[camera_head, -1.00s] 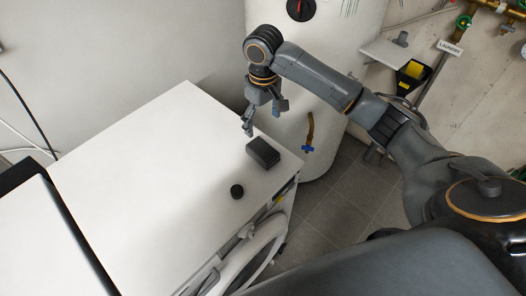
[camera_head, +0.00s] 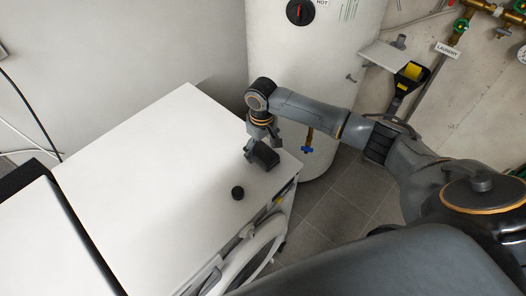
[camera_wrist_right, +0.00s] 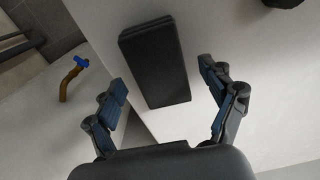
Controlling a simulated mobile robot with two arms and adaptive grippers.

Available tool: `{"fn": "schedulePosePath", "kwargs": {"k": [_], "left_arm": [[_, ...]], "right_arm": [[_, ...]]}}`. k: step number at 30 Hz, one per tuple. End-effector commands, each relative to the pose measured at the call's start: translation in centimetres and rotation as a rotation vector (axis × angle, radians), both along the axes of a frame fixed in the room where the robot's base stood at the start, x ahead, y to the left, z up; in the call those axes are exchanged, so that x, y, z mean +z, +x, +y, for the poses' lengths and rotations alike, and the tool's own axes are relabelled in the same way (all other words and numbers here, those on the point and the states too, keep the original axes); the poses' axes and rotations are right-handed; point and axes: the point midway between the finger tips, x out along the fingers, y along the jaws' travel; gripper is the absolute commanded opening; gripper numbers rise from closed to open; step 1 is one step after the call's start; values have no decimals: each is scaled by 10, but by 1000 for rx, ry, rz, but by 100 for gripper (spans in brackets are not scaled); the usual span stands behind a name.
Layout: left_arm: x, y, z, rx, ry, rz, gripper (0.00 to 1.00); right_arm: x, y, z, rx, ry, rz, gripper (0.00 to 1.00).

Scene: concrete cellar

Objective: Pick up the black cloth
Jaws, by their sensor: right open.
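The black cloth (camera_head: 265,157) is a dark, folded rectangular block lying near the far right corner of the white machine top (camera_head: 150,170). In the right wrist view the cloth (camera_wrist_right: 155,62) lies ahead of and between the spread fingers. My right gripper (camera_head: 258,148) is open and close above the cloth, partly covering it in the head view. In the right wrist view the right gripper (camera_wrist_right: 168,92) shows a finger on each side, with nothing held. My left gripper is not in view.
A small round black object (camera_head: 237,193) stands on the machine top nearer to me. A white tank (camera_head: 290,60) rises behind the far right edge. A brass pipe with a blue valve (camera_wrist_right: 76,76) is beside the machine. The left part of the top is bare.

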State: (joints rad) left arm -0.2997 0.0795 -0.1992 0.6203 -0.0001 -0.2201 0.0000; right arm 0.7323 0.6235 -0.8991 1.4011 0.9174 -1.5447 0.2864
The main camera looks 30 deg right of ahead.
Motion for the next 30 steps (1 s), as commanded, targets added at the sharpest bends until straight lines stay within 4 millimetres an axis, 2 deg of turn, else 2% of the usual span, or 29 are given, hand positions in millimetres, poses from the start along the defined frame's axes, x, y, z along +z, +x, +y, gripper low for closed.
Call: {"fn": "schedulePosePath", "kwargs": {"k": [4,11,18,19,30], "left_arm": [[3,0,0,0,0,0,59],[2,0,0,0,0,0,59],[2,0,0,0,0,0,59],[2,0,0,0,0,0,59],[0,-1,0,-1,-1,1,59]], "right_arm": [[-12,0,0,1,-1,0,83],[-14,0,0,1,-1,-1,83],[-14,0,0,1,-1,-1,34],[-14,0,0,1,-1,-1,30],[-11,0,0,1,-1,-1,29]]}}
